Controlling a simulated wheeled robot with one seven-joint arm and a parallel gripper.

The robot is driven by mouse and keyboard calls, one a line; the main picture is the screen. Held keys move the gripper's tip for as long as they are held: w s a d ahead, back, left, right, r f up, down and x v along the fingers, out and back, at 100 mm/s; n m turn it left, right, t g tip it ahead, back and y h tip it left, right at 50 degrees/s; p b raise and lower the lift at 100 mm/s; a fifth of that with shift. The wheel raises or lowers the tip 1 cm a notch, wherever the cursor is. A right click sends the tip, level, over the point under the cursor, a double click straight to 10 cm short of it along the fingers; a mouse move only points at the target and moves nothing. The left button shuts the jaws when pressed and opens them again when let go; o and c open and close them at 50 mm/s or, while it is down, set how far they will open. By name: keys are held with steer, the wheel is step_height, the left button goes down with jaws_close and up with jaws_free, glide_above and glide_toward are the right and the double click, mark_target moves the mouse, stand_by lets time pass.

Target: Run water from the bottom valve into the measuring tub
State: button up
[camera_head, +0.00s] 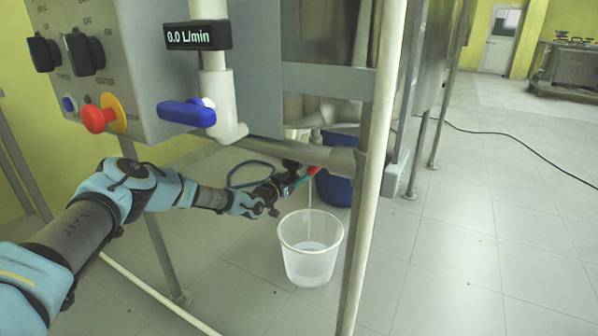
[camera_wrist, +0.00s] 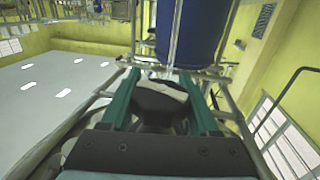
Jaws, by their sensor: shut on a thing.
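The bottom valve's red handle (camera_head: 313,171) shows under the reactor frame in the head view. My gripper (camera_head: 300,181) is at this handle, with its teal fingers shut on it; the fingers hide part of it. In the wrist view my gripper (camera_wrist: 163,95) shows two teal fingers around a dark and whitish part. The translucent white measuring tub (camera_head: 310,268) stands upright on the floor below the valve. A pale, level patch shows low inside it. A thin pale streak, looking like water, drops from the valve area towards the tub.
A blue container (camera_head: 336,188) stands behind the tub. A pale upright post (camera_head: 378,150) rises just right of it. The control panel (camera_head: 95,50) hangs above my arm; the flow display (camera_head: 197,36) reads 0.0 L/min. A blue-handled valve (camera_head: 187,113) is below it. Open tiled floor lies right.

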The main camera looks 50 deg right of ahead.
steer(key=shift+r, duration=0.1)
steer(key=o, duration=1.4)
steer(key=shift+a, duration=0.1)
steer(key=a, duration=0.3)
steer(key=a+p, duration=0.1)
steer(key=a, duration=0.3)
steer(key=s+a+p, duration=0.1)
steer(key=a, duration=0.2)
steer(key=shift+a, duration=0.3)
